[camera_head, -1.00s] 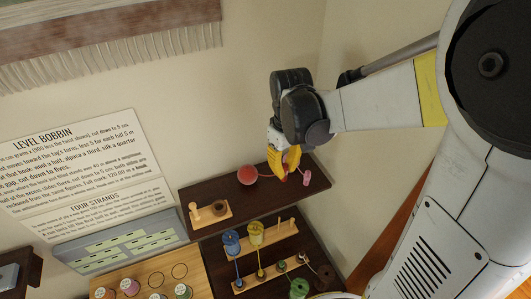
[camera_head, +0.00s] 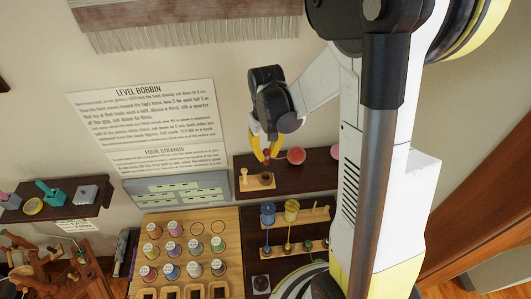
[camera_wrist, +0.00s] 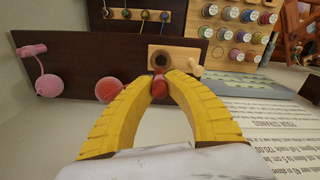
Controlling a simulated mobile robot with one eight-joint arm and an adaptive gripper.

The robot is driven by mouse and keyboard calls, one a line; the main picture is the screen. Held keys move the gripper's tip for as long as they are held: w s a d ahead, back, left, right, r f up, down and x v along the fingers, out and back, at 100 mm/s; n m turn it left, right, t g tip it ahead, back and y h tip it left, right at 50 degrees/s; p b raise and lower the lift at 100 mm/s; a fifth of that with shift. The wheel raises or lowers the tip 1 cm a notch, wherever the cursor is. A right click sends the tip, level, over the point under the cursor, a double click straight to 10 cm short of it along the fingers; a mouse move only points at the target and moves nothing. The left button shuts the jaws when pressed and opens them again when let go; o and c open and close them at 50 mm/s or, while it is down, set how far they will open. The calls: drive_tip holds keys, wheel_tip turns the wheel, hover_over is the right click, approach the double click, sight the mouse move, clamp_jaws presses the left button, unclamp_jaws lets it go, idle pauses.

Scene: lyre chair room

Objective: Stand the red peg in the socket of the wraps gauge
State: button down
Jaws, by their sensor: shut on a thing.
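My gripper (camera_head: 265,154) is shut on the red peg (camera_wrist: 159,88), which sits between the yellow fingertips in the wrist view. In the head view the red peg (camera_head: 267,155) shows as a small red bit at the fingertips. The wraps gauge (camera_head: 248,186) appears to be the small wooden block on the dark shelf, with a round brown socket (camera_head: 266,178) and a pale wooden post. In the wrist view the socket (camera_wrist: 163,58) lies just beyond the peg's end. The peg looks apart from the socket, but the exact gap is unclear.
A red ball (camera_head: 296,155) sits close to the right of the gauge on the dark shelf (camera_head: 226,183), with a pink ball (camera_wrist: 50,86) farther along. A grey panel (camera_head: 178,190) adjoins the shelf's left end. Bobbin stands (camera_head: 297,216) stand below.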

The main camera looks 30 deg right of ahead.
sight(266, 151)
wheel_tip(266, 151, down, 6)
drive_tip(key=b, duration=0.6)
drive_tip(key=shift+r, duration=0.1)
drive_tip(key=shift+b, duration=0.5)
idle(1.7)
drive_tip(key=shift+f+b, duration=1.55)
drive_tip(key=c, duration=1.4)
unclamp_jaws()
wheel_tip(266, 151, up, 12)
drive_tip(key=shift+a+r, duration=0.1)
